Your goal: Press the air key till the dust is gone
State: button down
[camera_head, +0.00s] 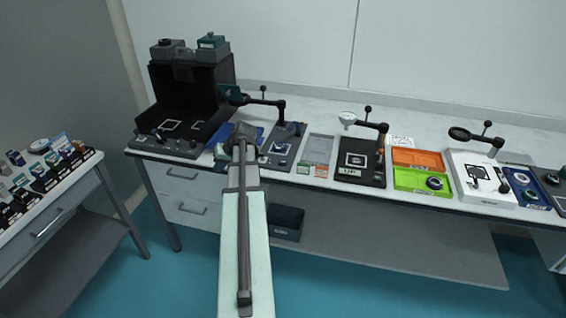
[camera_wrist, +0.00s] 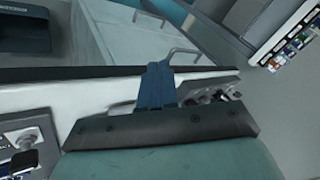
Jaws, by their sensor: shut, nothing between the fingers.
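My gripper (camera_head: 243,133) is at the front edge of the long bench in the head view, in front of a blue mat (camera_head: 249,133). In the wrist view its narrow blue fingers (camera_wrist: 158,82) are together with nothing between them. To its left stands a black open-fronted station (camera_head: 190,88) with a white square outline (camera_head: 172,125) on its floor and small controls (camera_head: 160,139) on its front strip. I cannot tell which control is the air key. Dust is too small to make out.
Right of my gripper are a magnifier stand (camera_head: 281,108), a grey tray (camera_head: 318,149), a black magnifier plate (camera_head: 360,165), an orange tray (camera_head: 418,158), a green tray (camera_head: 408,180) and a white station (camera_head: 500,190). A side table (camera_head: 45,240) with several small items stands left. A dark bin (camera_head: 287,222) sits below.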

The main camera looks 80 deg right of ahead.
jog(key=s+d+r+m+h, duration=0.2)
jog(key=s+d+r, duration=0.3)
jog(key=s+d, duration=0.45)
notch_tip(320, 180, up, 5)
jog(key=t+h, duration=0.1)
send_over(285, 162)
jog(key=shift+s+f+m, duration=0.1)
jog(key=shift+s+m, duration=0.05)
jog(key=shift+m, duration=0.25)
jog(key=shift+f, duration=4.4)
jog(key=shift+a+f, duration=0.1)
jog(key=shift+f, duration=0.1)
jog(key=shift+f, duration=0.25)
jog(key=shift+f, duration=0.4)
jog(key=shift+r, duration=0.85)
